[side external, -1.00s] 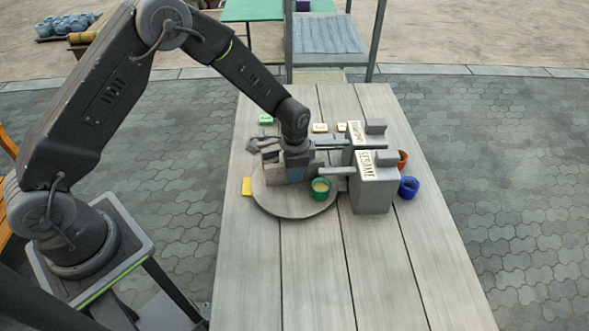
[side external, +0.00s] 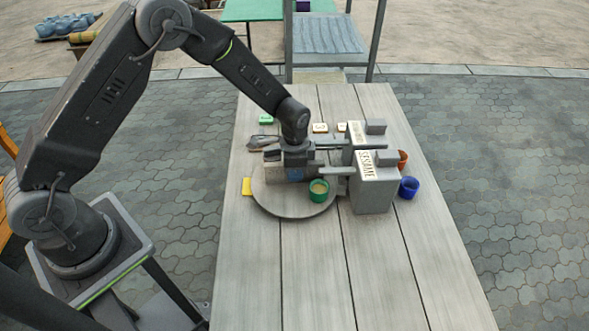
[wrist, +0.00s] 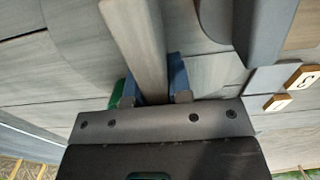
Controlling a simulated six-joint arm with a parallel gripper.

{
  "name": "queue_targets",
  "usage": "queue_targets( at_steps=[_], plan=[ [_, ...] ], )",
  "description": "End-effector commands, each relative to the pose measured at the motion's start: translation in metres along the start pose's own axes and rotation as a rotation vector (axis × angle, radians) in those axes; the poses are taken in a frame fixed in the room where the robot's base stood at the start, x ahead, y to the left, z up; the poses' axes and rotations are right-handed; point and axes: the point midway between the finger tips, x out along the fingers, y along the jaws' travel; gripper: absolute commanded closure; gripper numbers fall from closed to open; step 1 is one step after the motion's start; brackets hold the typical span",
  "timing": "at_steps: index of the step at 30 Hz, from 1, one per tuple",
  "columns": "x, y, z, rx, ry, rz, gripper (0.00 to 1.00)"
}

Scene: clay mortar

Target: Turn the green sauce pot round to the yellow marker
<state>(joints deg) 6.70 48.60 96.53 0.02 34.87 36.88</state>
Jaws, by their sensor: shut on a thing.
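The green sauce pot (side external: 319,191) stands upright on the front right of a round grey turntable (side external: 280,206), with pale contents. The yellow marker (side external: 247,187) lies on the table at the turntable's left edge, apart from the pot. My gripper (side external: 295,174) is low over the turntable, behind and left of the pot. In the wrist view, its blue-tipped fingers (wrist: 153,88) are shut on a grey wooden bar (wrist: 138,35) across the turntable. A sliver of green (wrist: 117,94) shows beside one finger, mostly hidden.
Grey dispensers, one labelled SESAME (side external: 374,185), stand close to the right, with arms reaching over the turntable. Blue (side external: 409,187) and orange (side external: 402,159) pots sit beyond them. A green marker (side external: 266,119) lies at the back. The front table is clear.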

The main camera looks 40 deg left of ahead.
Motion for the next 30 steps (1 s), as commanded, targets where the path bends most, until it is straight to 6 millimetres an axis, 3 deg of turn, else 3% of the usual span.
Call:
queue_targets(
  at_steps=[30],
  plan=[
    [-0.0010, 0.0001, -0.0006, 0.506, 0.001, 0.000, 1.00]
  ],
)
